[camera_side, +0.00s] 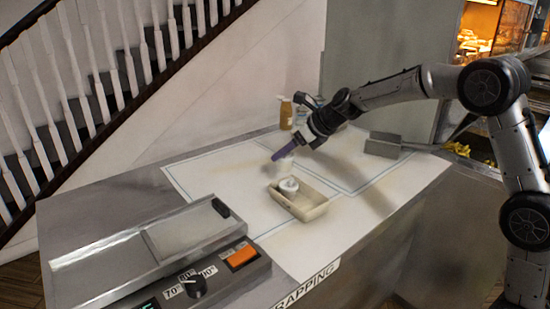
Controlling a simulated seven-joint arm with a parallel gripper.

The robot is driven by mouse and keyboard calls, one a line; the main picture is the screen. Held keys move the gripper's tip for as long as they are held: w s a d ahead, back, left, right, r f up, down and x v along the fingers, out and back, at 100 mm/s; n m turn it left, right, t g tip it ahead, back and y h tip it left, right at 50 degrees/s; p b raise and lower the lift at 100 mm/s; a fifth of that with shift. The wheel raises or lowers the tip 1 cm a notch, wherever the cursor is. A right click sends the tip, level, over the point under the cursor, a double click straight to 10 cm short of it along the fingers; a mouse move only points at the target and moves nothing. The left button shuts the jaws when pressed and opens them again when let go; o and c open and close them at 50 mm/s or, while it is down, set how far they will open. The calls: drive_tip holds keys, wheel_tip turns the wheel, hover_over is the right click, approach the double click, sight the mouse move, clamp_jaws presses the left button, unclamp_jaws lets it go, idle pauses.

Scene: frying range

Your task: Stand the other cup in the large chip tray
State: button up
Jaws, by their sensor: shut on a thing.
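A cream chip tray (318,212) lies on the white wrapping surface near the middle of the counter. A white cup (289,186) stands inside it, toward its far left end. My gripper (279,156) has purple fingers that point down and left, above the surface just behind the tray. It is shut on a pale cup (286,164), which is small and hard to make out against the white surface. The held cup is behind the tray, apart from the cup in it. Whether its base touches the surface I cannot tell.
A brown sauce bottle (286,114) stands at the back edge beside my wrist. A grey metal holder (383,145) sits at the back right. The surface left of the tray is clear.

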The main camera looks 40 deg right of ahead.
drive_tip(key=s+a+r+n+g+y, duration=0.1)
drive_tip(key=s+n+y, duration=0.1)
drive_tip(key=s, duration=0.8)
drive_tip(key=s+a+r+n+g+y, duration=0.1)
drive_tip(key=s+n, duration=0.2)
drive_tip(key=s, duration=0.7)
drive_tip(key=m, duration=0.1)
hover_over(310, 193)
drive_tip(key=s+a, duration=0.4)
drive_tip(key=s, duration=0.1)
wheel_tip(310, 193, down, 8)
drive_tip(key=r, duration=0.1)
drive_tip(key=shift+t, duration=0.4)
drive_tip(key=shift+w+f, duration=0.2)
drive_tip(key=shift+f, duration=0.55)
drive_tip(key=shift+w+f, duration=0.2)
drive_tip(key=shift+f, duration=0.55)
drive_tip(key=shift+w+f, duration=0.2)
drive_tip(key=shift+f, duration=0.55)
drive_tip(key=shift+f, duration=0.15)
